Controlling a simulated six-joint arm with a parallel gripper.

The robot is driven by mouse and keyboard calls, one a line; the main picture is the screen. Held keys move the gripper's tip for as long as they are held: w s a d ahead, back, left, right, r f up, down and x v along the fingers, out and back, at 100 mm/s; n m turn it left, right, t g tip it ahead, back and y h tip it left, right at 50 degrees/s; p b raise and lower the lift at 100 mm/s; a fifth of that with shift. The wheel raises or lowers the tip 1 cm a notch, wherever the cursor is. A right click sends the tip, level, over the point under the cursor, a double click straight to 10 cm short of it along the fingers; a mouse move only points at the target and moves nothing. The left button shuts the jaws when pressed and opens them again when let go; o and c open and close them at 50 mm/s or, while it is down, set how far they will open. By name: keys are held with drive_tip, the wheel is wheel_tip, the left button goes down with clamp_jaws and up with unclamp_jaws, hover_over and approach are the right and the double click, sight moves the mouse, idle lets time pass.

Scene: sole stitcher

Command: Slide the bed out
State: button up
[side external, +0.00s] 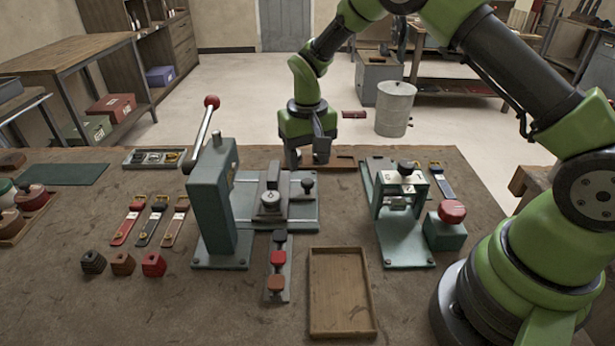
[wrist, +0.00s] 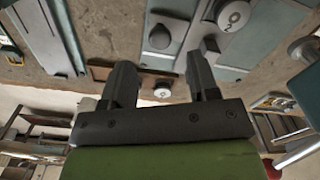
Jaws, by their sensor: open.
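The stitcher on the left of the side view has a grey-green upright (side external: 213,205) with a red-knobbed lever and a flat plate (side external: 302,214) beside it. On the plate are a dark block with a silver dial (side external: 270,199) and a dark round knob (side external: 307,184). Which of these parts is the bed I cannot tell for certain. The wrist view also shows the dial (wrist: 233,15) and the dark knob (wrist: 160,37). My gripper (side external: 308,158) points down behind the knob, near the plate's far edge. In the wrist view its fingers (wrist: 161,80) are apart with nothing held.
A second grey-green fixture (side external: 402,235) stands right, beside a red-button box (side external: 447,233). An empty wooden tray (side external: 340,290) lies in front. A low wooden tray (side external: 336,163) is behind the plate. Red and dark blocks lie on a strip (side external: 271,298) before the plate.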

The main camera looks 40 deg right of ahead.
sight(307, 181)
wheel_tip(307, 181, down, 5)
drive_tip(key=shift+f, duration=0.2)
